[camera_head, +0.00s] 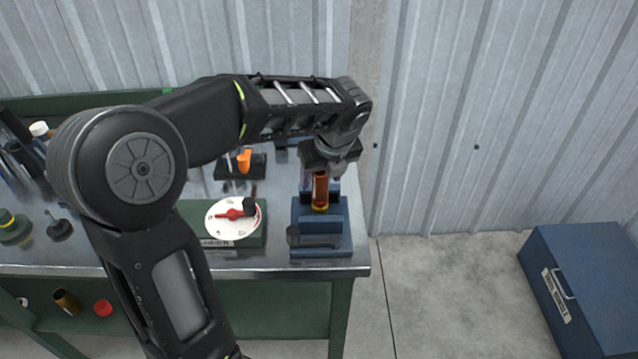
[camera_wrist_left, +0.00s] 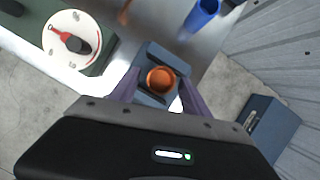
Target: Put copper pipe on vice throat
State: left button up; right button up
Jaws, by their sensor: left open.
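The copper pipe (camera_head: 320,190) stands upright at the blue vice (camera_head: 320,243) near the right end of the bench. In the left wrist view the pipe's round end (camera_wrist_left: 160,80) shows over the vice (camera_wrist_left: 158,54), apparently between its jaws. Whether it is seated on the throat I cannot tell. My left gripper (camera_head: 322,165) is above the pipe, pointing down. In the left wrist view its two fingers (camera_wrist_left: 152,88) are open, one on each side of the pipe. My right gripper is in neither view.
A white dial with a red pointer (camera_head: 232,218) stands left of the vice. An orange part (camera_head: 244,160) sits on a black stand behind it. A blue cup (camera_wrist_left: 203,13) shows in the left wrist view. A blue toolbox (camera_head: 585,285) is on the floor at right.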

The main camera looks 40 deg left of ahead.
pick_arm(q)
jog(key=v, duration=0.6)
jog(key=shift+r, duration=0.4)
jog(key=shift+d, duration=0.15)
